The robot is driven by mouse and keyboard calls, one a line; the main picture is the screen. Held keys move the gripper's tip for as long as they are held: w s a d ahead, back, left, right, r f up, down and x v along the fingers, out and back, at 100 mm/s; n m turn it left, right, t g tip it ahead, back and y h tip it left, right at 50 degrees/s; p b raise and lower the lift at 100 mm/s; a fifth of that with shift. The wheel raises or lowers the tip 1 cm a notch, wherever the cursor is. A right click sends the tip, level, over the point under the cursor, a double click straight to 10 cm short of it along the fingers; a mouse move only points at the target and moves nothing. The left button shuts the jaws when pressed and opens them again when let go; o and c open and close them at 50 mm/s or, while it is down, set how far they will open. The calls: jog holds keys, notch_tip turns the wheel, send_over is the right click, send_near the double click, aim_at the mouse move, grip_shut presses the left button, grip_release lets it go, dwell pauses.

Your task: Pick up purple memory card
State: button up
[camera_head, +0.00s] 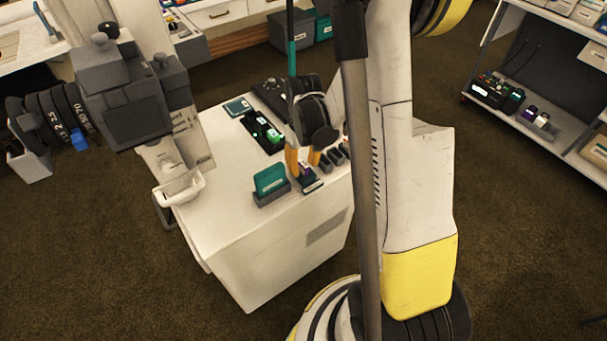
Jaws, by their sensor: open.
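My gripper (303,168) points down over the right part of the white cart's top (232,215), its two orange fingers spread open. A small purple item (306,171), which looks like the purple memory card, shows low between the fingertips. It stands at a small dark holder (313,185) with a pale front. The fingers hide part of it, and I cannot tell whether they touch it.
A teal card (270,178) in a grey holder stands left of my gripper. A black tray with green items (262,132) and a flat teal item (238,107) lie behind. Small dark blocks (335,156) sit close on the right. A grey device (125,105) stands at the cart's left.

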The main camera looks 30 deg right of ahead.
jog(key=shift+r, duration=0.1)
grip_shut()
